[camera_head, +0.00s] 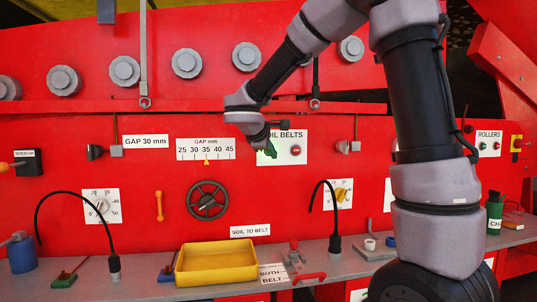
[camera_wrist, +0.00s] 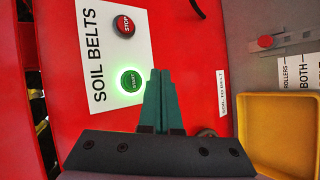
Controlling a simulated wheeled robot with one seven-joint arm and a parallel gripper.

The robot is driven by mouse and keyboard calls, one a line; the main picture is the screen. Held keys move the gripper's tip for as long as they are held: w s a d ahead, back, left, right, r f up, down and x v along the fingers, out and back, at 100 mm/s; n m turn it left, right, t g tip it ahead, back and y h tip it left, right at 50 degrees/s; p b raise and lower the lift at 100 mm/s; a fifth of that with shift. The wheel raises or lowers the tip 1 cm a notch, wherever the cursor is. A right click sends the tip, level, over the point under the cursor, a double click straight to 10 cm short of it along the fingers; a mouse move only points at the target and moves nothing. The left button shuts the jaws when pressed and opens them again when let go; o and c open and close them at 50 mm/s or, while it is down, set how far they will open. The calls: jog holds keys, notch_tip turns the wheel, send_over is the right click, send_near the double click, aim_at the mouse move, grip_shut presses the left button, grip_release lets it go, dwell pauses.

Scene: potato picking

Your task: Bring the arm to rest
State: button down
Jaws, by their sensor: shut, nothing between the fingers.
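My gripper (camera_head: 268,152) is at the front of the red panel, before the SOIL BELTS label (camera_head: 291,136). In the wrist view its green fingers (camera_wrist: 159,82) are together with nothing between them. The lit green START button (camera_wrist: 131,80) shows just left of the fingertips, glowing. The red STOP button (camera_wrist: 124,26) is above it in that view and also shows in the head view (camera_head: 296,150). I cannot tell whether the fingertips touch the panel. My arm reaches in from the upper right.
A yellow tray (camera_head: 217,278) stands on the grey ledge (camera_head: 140,277) below. Two black bent stalks (camera_head: 330,205) rise from the ledge. A handwheel (camera_head: 207,200), dials and a gap scale (camera_head: 206,149) are on the panel. A blue can (camera_head: 21,254) stands at far left.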

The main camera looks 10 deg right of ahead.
jog(key=s+d+m+g+y, duration=0.1)
jog(key=s+d+m+g, duration=0.1)
jog(key=s+d+m, duration=0.4)
jog(key=s+d+m+g+y, duration=0.1)
jog(key=s+d+m+g, duration=0.15)
jog(key=s, duration=0.55)
jog(key=s+a+m+t+y, duration=0.1)
jog(key=s+m+y, duration=0.5)
jog(key=s, duration=0.8)
jog(key=shift+a+m+t, duration=0.35)
jog(key=shift+m+t, duration=0.2)
jog(key=shift+m, duration=0.6)
